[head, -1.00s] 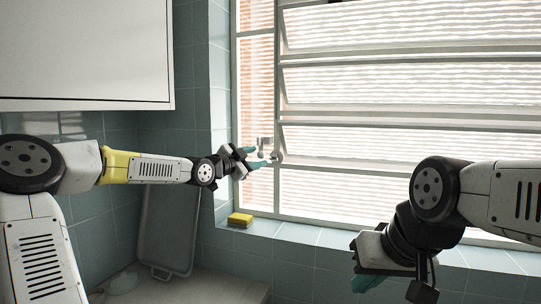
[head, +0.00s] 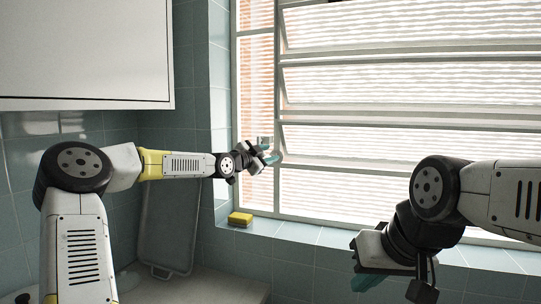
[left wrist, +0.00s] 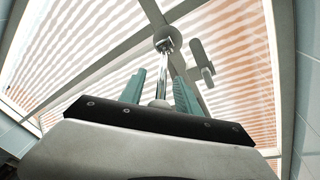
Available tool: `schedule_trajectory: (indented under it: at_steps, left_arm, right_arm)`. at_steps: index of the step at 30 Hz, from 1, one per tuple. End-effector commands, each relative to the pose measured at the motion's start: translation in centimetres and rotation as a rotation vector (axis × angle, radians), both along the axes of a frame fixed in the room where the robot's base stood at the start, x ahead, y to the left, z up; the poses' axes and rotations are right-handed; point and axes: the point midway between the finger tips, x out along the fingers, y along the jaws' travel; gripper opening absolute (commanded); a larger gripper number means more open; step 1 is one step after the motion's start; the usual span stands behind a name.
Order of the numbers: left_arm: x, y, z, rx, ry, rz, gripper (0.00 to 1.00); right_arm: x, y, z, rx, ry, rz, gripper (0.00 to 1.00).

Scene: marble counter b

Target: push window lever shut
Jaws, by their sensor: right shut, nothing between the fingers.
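The window lever is a chrome rod (left wrist: 162,75) with a round mount at its upper end in the left wrist view. Its lower end goes down between the two teal fingers of my left gripper (left wrist: 160,88), which stand apart on either side of it. I cannot tell whether a finger touches the rod. In the head view my left gripper (head: 268,156) is at the window frame and hides most of the lever. My right gripper (head: 368,283) is shut and empty, low at the right, well away from the lever.
The louvred window (head: 400,85) has several tilted panes beside the lever. A second metal fitting (left wrist: 202,62) sits close to the lever. A yellow sponge (head: 240,219) lies on the tiled sill. A grey tray (head: 168,230) leans in the corner, and a white cabinet (head: 85,50) hangs above.

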Motion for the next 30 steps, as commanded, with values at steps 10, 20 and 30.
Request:
schedule_trajectory:
  at_steps: [10,20,30]
  left_arm:
    - [-0.04,-0.02,0.01,0.000,0.000,0.000,0.00]
    - [-0.04,-0.03,0.00,0.000,0.001,-0.001,0.00]
    - [-0.05,-0.04,0.00,0.001,0.000,-0.001,0.00]
  right_arm:
    - [0.00,0.00,0.00,0.000,0.000,0.000,0.00]
    - [0.00,0.00,0.00,0.000,0.000,0.000,0.00]
    - [0.00,0.00,0.00,0.000,0.000,0.000,0.00]
